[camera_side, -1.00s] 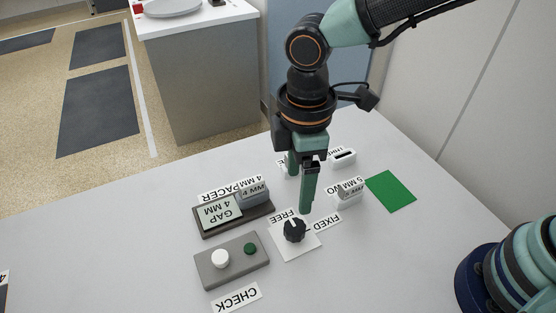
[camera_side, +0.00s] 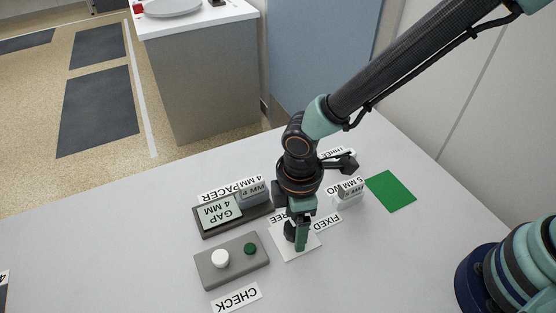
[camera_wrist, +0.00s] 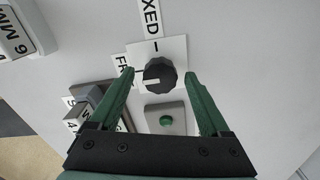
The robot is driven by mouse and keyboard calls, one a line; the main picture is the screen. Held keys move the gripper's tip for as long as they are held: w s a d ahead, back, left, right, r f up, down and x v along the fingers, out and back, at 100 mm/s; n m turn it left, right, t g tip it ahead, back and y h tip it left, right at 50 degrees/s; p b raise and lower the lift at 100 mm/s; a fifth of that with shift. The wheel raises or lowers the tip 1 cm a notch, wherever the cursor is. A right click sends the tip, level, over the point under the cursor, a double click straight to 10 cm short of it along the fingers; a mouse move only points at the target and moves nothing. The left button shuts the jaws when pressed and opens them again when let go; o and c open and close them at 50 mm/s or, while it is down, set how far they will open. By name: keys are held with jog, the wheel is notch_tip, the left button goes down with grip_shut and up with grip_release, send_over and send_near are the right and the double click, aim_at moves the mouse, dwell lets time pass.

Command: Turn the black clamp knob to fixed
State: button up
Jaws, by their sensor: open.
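The black clamp knob (camera_wrist: 160,74) sits on a white plate (camera_wrist: 174,47), which also shows in the side view (camera_side: 281,240). In the wrist view its white pointer line points left, on the side of the FREE label (camera_wrist: 123,69). The FIXED label (camera_wrist: 150,18) is above the knob in that view. My gripper (camera_wrist: 158,73) is open, with one green finger on each side of the knob and gaps visible between. In the side view my gripper (camera_side: 297,243) is low over the plate and hides most of the knob (camera_side: 289,231).
A grey check box with a white button (camera_side: 220,258) and a green button (camera_side: 249,248) stands left of the plate. A gap display (camera_side: 221,212) and grey spacer (camera_side: 252,192) are behind it. A 5 MM block (camera_side: 349,197) and green patch (camera_side: 390,191) lie right.

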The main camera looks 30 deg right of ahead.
grip_shut()
jog(key=shift+m, duration=0.4)
jog(key=m, duration=1.3)
jog(key=shift+m, duration=2)
